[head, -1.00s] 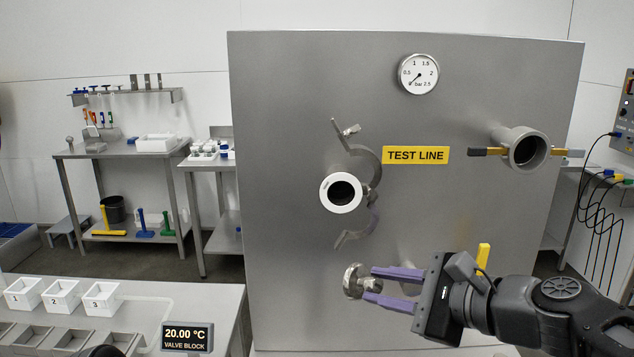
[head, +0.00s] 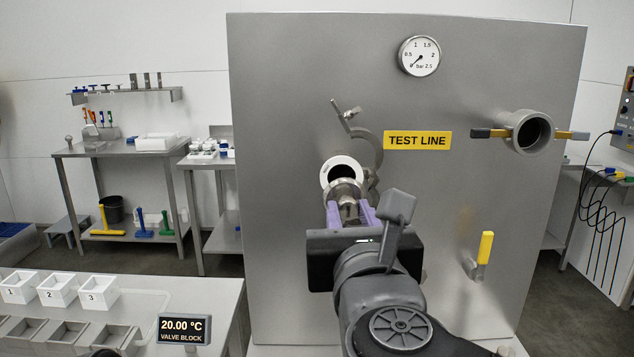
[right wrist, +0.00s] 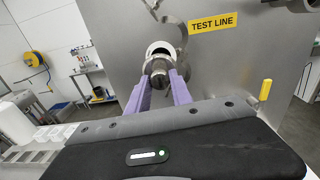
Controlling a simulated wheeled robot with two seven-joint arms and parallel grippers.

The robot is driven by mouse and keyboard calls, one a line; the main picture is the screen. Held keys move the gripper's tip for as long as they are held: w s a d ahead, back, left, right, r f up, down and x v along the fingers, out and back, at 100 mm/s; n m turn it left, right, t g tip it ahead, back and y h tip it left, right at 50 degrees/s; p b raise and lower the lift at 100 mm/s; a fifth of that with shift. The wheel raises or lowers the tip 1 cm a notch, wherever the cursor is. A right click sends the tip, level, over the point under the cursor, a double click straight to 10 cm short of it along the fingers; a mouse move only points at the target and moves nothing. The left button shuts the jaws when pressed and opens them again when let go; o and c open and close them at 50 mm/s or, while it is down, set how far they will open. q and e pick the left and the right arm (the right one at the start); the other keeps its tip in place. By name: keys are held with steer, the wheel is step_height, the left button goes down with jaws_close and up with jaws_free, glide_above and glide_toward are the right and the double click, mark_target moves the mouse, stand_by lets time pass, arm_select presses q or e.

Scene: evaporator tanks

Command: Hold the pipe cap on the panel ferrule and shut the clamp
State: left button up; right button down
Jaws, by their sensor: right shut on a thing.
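The panel ferrule (head: 341,166) is a pipe end with a white ring face and dark bore, left of the TEST LINE label. My right gripper (head: 349,213) is shut on the metal pipe cap (head: 346,190), with purple fingers either side. The cap is in front of the ferrule's lower part, its top overlapping the ring; the gap cannot be judged. The right wrist view shows the cap (right wrist: 157,68) just below the ring. My left gripper is not in view.
A grey pipe port (head: 529,132) with coupling levers stands out at the panel's right. A yellow-handled valve (head: 485,248) is at lower right. A pressure gauge (head: 419,56) is above. White numbered bins (head: 58,291) and a temperature display (head: 184,330) sit at lower left.

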mark_target(345, 195)
steer(key=shift+a+m+h+b, duration=0.15)
steer(key=shift+m+h+b, duration=0.15)
steer(key=shift+m, duration=0.2)
steer(key=w+b, duration=0.1)
steer(key=w, duration=0.3)
steer(key=shift+w+r, duration=0.15)
steer(key=shift+w, duration=0.25)
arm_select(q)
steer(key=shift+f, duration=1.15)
arm_select(e)
steer(key=shift+w+r, duration=0.15)
steer(key=shift+w, duration=0.3)
arm_select(q)
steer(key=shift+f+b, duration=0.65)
steer(key=shift+b, duration=0.25)
arm_select(e)
steer(key=shift+w, duration=0.75)
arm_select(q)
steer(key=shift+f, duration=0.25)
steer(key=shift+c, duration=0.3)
arm_select(e)
steer(key=shift+s, duration=0.25)
